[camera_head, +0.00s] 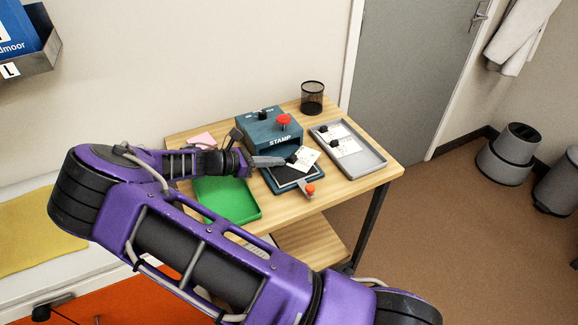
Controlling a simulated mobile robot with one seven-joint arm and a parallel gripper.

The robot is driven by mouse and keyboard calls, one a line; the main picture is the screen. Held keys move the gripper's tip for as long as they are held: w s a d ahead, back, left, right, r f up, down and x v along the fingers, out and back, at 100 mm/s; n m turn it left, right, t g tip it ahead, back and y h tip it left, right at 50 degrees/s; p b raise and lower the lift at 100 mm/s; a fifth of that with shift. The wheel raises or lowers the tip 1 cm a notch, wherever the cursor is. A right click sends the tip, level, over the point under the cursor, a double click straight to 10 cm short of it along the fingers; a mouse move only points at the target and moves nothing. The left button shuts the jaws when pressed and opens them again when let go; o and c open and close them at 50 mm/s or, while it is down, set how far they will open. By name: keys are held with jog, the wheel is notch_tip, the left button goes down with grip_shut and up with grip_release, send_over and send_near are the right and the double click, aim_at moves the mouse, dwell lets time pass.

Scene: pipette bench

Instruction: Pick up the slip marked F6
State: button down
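A pale slip (306,160) with print on it lies at an angle over the dark plate in front of the teal box marked STAMP (264,135). A small black knob (292,159) shows at its left edge. My gripper (278,161) reaches in from the left, and its fingertips are at or very near this knob. I cannot tell whether the fingers touch it or hold it. Two more pale slips with black knobs, one behind (338,130) and one in front (349,147), lie in the grey tray (371,162). The marks on all the slips are too small to read.
A green tray (228,202) lies left of the plate, partly behind my arm. A pink pad (203,139) is behind it. The STAMP box has a red knob (284,120). An orange knob (310,189) sits at the plate's front. A black mesh cup (312,97) stands at the back.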

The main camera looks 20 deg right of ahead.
jog(key=c, duration=0.7)
grip_release()
